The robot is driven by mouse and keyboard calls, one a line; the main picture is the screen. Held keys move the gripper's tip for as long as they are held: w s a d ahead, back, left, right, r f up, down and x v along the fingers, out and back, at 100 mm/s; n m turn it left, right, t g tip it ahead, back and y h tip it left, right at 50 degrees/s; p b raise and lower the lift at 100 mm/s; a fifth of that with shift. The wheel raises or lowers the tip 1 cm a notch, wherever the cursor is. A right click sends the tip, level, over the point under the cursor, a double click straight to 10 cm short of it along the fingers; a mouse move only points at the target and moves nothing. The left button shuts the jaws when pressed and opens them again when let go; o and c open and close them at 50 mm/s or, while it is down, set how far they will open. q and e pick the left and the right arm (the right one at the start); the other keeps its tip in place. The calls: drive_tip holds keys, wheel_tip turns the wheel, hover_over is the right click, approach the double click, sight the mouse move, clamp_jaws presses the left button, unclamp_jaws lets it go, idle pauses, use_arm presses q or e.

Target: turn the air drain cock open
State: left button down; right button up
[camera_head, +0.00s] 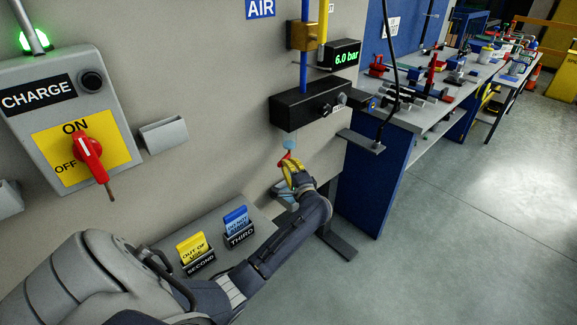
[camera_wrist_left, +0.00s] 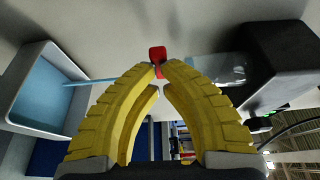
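The red lever of the air drain cock (camera_head: 287,156) is under the black air manifold (camera_head: 305,105), below a small pale blue part (camera_head: 289,144). In the left wrist view the red lever (camera_wrist_left: 157,55) is at the yellow fingertips, part of it above them and a strip between them. My left gripper (camera_head: 292,168) has its yellow fingertips nearly together on the lever; it also shows in the left wrist view (camera_wrist_left: 162,68). The fingers hide part of the lever, so its exact angle is hard to tell. My right gripper is not in view.
A display (camera_head: 341,56) reads 6.0 bar. A light blue-lined cup (camera_wrist_left: 50,92) is beside the fingers. A charge switch box (camera_head: 75,120) with a red knob is on the left wall. Tag holders (camera_head: 240,237) stand below. A blue workbench (camera_head: 385,170) is at right.

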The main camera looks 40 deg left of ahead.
use_arm(q)
drive_tip(key=d, duration=0.5)
drive_tip(key=shift+d+f, duration=0.1)
drive_tip(key=c, duration=2.1)
unclamp_jaws()
drive_tip(key=v, duration=0.8)
drive_tip(key=shift+s, duration=0.45)
clamp_jaws()
drive_tip(key=shift+m+t+h, duration=0.3)
drive_tip(key=shift+m+t, duration=0.2)
drive_tip(key=shift+t, duration=0.1)
drive_tip(key=shift+s+a+x, duration=0.15)
drive_tip(key=shift+s+x, duration=0.1)
drive_tip(key=shift+x, duration=1.85)
drive_tip(key=shift+s+a+x, duration=0.15)
drive_tip(key=shift+s+x, duration=0.05)
drive_tip(key=shift+x, duration=1.85)
drive_tip(key=shift+s+a+x, duration=0.2)
drive_tip(key=shift+s+x, duration=0.05)
drive_tip(key=shift+x, duration=1.85)
